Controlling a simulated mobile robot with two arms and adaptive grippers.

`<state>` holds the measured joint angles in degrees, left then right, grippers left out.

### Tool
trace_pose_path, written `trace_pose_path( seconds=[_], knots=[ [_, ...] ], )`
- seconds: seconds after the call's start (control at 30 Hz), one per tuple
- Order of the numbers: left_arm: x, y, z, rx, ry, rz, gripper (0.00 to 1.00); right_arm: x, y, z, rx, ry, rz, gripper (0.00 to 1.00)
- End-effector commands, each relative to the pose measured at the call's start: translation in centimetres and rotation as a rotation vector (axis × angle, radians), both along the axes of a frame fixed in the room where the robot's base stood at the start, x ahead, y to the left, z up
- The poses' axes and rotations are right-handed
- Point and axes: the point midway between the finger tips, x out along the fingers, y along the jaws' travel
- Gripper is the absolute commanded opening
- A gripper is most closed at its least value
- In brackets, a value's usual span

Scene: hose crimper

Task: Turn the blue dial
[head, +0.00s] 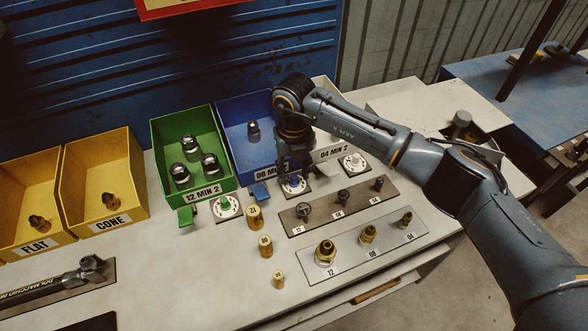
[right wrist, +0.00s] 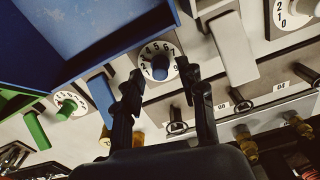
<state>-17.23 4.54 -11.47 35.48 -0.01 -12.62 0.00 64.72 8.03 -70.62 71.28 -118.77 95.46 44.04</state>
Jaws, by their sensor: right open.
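The blue dial (head: 294,184) is a round white numbered plate with a blue knob, on the table below the blue bin. In the right wrist view, the blue dial (right wrist: 160,67) lies between and just beyond my fingertips, its knob facing me. My right gripper (head: 295,168) is over the dial, pointing down; it partly hides the dial in the head view. In the right wrist view my right gripper (right wrist: 160,78) is open, its two black fingers apart with nothing between them. I cannot tell whether a finger touches the dial. My left gripper is not in view.
A blue bin (head: 225,112) and a blue tab (head: 260,191) are close left of my gripper. A green dial (head: 226,207) is left, a white-knobbed dial (head: 354,162) right. Fitting racks (head: 340,205) and loose brass pieces (head: 255,216) lie in front. Yellow bins (head: 125,165) stand at left.

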Motion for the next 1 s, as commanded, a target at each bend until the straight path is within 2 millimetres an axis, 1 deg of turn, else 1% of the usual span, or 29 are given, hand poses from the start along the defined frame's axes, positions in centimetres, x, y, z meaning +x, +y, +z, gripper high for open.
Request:
trace_pose_path(
  seconds=[0.13,0.4,0.47,0.5,0.57,0.6,0.63,0.87,1.0],
  knots=[
    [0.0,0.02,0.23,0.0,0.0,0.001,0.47,-0.05,0.0,-0.89,0.0,0.001,0.0,0.4],
    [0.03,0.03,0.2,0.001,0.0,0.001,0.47,-0.03,0.0,-1.04,0.0,0.0,0.0,0.4],
    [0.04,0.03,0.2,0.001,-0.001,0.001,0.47,-0.03,-0.01,-1.03,0.0,0.0,0.0,0.3],
    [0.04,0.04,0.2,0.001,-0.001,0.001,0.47,-0.03,0.0,-1.03,0.0,0.0,0.0,0.22],
    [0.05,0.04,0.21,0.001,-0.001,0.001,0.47,-0.03,0.0,-1.02,0.0,0.0,0.0,0.1],
    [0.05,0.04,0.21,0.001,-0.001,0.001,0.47,-0.03,0.0,-1.01,0.0,0.0,0.0,0.01],
    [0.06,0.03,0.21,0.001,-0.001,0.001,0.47,-0.02,0.0,-1.01,0.0,0.0,0.0,0.0],
    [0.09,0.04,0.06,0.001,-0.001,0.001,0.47,-0.01,0.0,-1.05,0.0,0.0,0.006,0.0],
    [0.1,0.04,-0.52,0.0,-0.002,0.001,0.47,0.01,-0.02,-1.19,-0.001,-0.001,0.036,0.0]
  ],
)
